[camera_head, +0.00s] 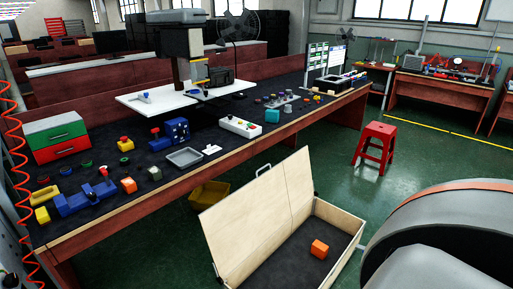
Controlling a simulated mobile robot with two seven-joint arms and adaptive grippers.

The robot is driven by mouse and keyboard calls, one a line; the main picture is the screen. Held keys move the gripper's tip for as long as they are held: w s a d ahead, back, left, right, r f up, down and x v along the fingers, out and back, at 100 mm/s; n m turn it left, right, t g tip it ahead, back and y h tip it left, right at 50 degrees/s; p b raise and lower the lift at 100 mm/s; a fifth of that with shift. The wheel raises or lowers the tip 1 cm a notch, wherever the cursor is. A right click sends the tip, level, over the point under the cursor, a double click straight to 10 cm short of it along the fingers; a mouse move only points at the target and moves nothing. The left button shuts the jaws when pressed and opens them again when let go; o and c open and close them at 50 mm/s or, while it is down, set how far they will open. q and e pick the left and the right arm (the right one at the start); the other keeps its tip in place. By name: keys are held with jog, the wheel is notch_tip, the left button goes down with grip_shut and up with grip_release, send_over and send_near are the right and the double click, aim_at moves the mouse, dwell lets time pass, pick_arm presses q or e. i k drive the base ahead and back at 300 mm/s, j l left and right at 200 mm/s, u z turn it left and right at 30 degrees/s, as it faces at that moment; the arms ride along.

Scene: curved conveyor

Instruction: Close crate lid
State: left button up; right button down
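A light wooden crate (340,216) stands at the bottom centre, in front of the long workbench. Its wooden lid (262,212) is open, tilted up on the crate's left side. A small metal handle (263,170) sits at the lid's upper edge. An orange cube (319,249) rests on the dark floor of the crate. The crate's near end is cut off by the picture's bottom edge. Neither of my grippers is in view. A large grey rounded part with an orange band, apparently my own arm, fills the lower right, to the right of the crate.
The long workbench (110,226) behind the crate holds coloured parts, a grey tray (184,157) and a green-and-red drawer box (55,137). A yellow bin (209,194) is on the floor behind the lid. A red stool (374,148) stands farther back. Green floor between stool and crate is clear.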

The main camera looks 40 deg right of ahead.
aim_at(234, 227)
jog(key=i+j+z, duration=0.1)
jog(key=z, duration=0.35)
jog(key=i+j+z, duration=0.15)
jog(key=z, duration=0.3)
jog(key=i+j+z, duration=0.1)
jog(key=j+z, duration=0.15)
jog(key=z, duration=0.15)
jog(key=i+j+z, duration=0.1)
jog(key=z, duration=0.25)
jog(key=i+j+z, duration=0.1)
jog(key=j+z, duration=0.45)
jog(key=z, duration=0.2)
jog(key=i+j+z, duration=0.1)
jog(key=j+z, duration=0.65)
jog(key=i+j+z, duration=0.1)
jog(key=i+j, duration=0.15)
jog(key=i+j+z, duration=0.15)
jog(key=j, duration=0.25)
jog(key=i, duration=0.1)
